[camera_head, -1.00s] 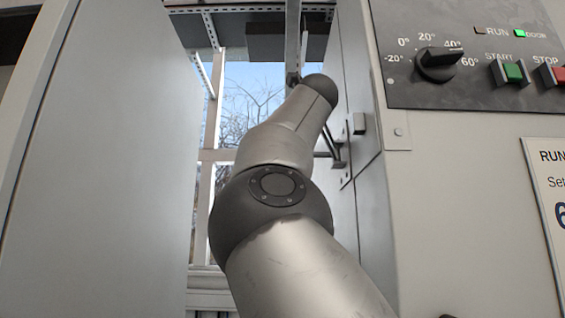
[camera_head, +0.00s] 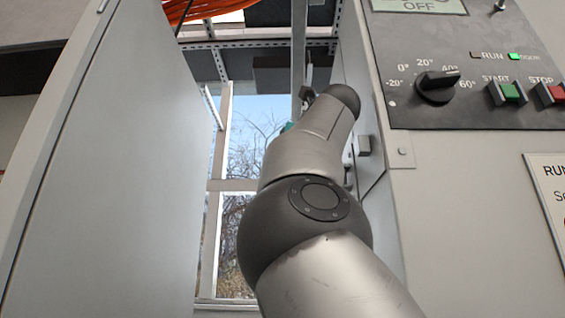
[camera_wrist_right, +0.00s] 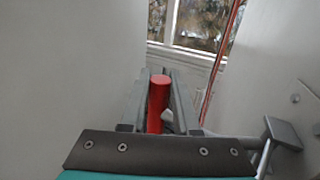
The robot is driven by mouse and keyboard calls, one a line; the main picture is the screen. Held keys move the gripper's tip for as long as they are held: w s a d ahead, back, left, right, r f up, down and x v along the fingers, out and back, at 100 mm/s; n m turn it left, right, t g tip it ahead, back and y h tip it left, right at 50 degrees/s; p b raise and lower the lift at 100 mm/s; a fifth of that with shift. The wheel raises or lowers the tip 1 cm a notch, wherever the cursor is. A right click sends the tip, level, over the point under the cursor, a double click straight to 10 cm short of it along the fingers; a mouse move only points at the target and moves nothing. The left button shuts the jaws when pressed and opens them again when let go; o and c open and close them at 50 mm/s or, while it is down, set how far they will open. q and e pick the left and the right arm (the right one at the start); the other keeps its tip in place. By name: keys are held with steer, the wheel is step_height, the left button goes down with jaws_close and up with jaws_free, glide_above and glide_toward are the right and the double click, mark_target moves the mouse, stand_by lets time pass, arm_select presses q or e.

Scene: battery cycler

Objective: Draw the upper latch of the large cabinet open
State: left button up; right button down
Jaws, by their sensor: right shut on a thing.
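In the right wrist view my right gripper (camera_wrist_right: 158,100) is shut on a red cylindrical grip (camera_wrist_right: 159,92), which stands between its two grey fingers. The grip appears to be the latch handle; its mounting is hidden. In the head view my right arm reaches up into the gap beside the large grey cabinet (camera_head: 470,230), and its gripper is mostly hidden behind the arm. Whether the latch has moved cannot be told. My left gripper is not in view.
A tall grey panel (camera_head: 110,170) stands left of the gap. The cabinet's control panel (camera_head: 470,70) has a dial and buttons. A window (camera_head: 245,140) lies behind. In the wrist view a grey bracket (camera_wrist_right: 282,132) sits close at the lower right.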

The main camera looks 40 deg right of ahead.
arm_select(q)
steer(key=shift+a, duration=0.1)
arm_select(e)
steer(key=c, duration=0.7)
jaws_free()
steer(key=shift+o, duration=0.2)
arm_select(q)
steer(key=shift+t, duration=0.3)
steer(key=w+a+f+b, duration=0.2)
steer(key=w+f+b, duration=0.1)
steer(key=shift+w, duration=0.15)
arm_select(e)
steer(key=v, duration=1.5)
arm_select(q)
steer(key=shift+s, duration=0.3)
arm_select(e)
steer(key=shift+s+a, duration=0.1)
steer(key=shift+a, duration=0.05)
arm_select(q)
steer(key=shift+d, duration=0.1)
